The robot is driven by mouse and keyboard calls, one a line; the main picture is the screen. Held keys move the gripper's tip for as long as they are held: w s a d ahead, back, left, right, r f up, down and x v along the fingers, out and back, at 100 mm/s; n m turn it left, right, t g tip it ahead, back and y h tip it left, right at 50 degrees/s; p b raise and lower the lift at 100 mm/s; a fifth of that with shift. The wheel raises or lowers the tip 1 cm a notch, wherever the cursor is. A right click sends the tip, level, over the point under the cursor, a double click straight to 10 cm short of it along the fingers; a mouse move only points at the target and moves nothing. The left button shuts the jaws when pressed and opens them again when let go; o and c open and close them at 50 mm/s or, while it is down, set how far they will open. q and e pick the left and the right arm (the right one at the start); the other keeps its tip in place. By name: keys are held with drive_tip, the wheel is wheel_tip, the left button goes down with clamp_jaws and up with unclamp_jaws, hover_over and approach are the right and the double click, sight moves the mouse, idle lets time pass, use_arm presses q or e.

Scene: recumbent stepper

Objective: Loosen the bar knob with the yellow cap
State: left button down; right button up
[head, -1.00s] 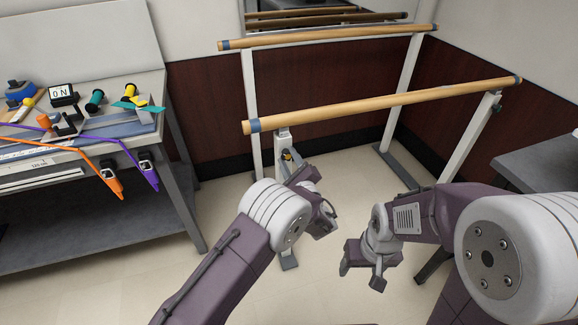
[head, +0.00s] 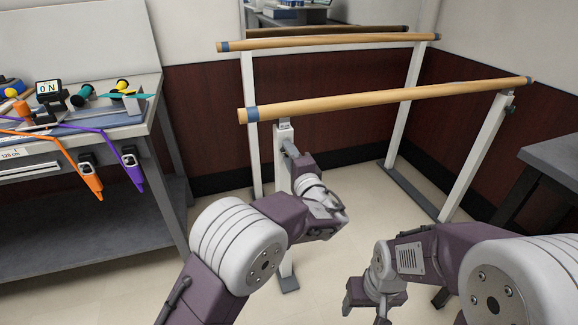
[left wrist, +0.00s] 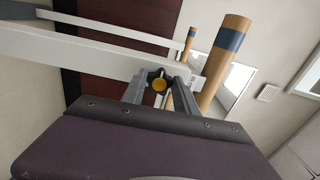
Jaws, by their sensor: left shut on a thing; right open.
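The bar knob with the yellow cap (left wrist: 159,85) is a dark knob on the white upright post (left wrist: 95,48) in the left wrist view. My left gripper (left wrist: 161,84) has one finger on each side of the knob and is shut on it. In the head view my left gripper (head: 291,150) is against the near post (head: 284,177) just below the wooden bar (head: 390,98), and it hides the knob there. My right gripper (head: 370,307) is open and empty, low at the bottom right, apart from the bars.
A second wooden bar (head: 330,41) runs behind, near the wall. A workbench (head: 70,142) with straps and small items stands at the left. A dark table (head: 550,160) is at the right. Floor is open between the posts.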

use_arm(q)
drive_tip(key=shift+n+b, duration=0.4)
drive_tip(key=shift+b, duration=0.1)
drive_tip(key=shift+r, duration=0.1)
drive_tip(key=c, duration=1.2)
unclamp_jaws()
drive_tip(key=shift+c, duration=0.2)
drive_tip(key=o, duration=0.3)
drive_tip(key=shift+w+d, duration=0.1)
